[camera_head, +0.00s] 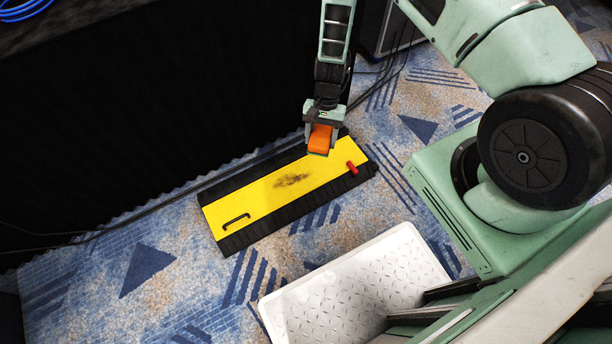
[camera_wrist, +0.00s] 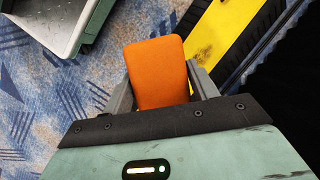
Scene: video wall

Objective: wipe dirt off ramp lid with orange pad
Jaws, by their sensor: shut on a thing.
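The yellow ramp lid (camera_head: 265,203) lies on a black cable ramp (camera_head: 285,223) on the carpet. A dark dirt smudge (camera_head: 291,181) marks the middle of the lid. The lid also shows at the upper right in the wrist view (camera_wrist: 228,28), with part of the smudge on it. My gripper (camera_head: 320,137) is shut on the orange pad (camera_head: 320,138), above or near the lid's far right end. The pad shows clearly between the fingers in the wrist view (camera_wrist: 157,72). I cannot tell whether the pad touches the lid.
A red knob (camera_head: 352,168) stands up near the lid's right end, and a black handle (camera_head: 236,221) is at its left end. A black curtain (camera_head: 150,110) hangs behind the ramp. Cables (camera_head: 175,205) run along its foot. A white tray (camera_head: 268,306) is in front.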

